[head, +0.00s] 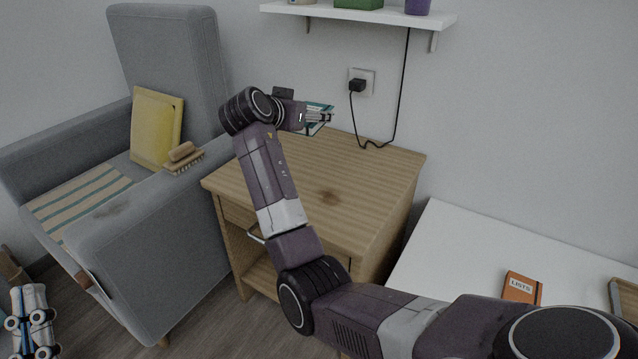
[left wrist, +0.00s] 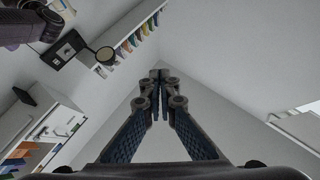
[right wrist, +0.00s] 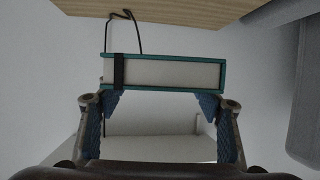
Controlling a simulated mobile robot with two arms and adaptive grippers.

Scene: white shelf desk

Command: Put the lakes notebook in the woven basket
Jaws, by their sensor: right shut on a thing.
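A teal notebook with a black band (right wrist: 170,72) is held edge-on across the fingertips of my right gripper (right wrist: 160,100) in the right wrist view. Its title cannot be read. In the head view, my right gripper (head: 319,117) holds the teal notebook (head: 319,106) above the back left of the wooden nightstand (head: 360,170), with the notebook partly hidden by the fingers. In the left wrist view, my left gripper (left wrist: 160,75) has its fingertips together with nothing between them. I do not see a woven basket in any view.
A grey armchair (head: 182,240) with a yellow cushion (head: 156,130) and a wooden brush (head: 183,158) stands left of the nightstand. A black plug and cable (head: 358,86) are on the wall behind. A white desk (head: 460,250) with an orange notebook (head: 522,287) is at right.

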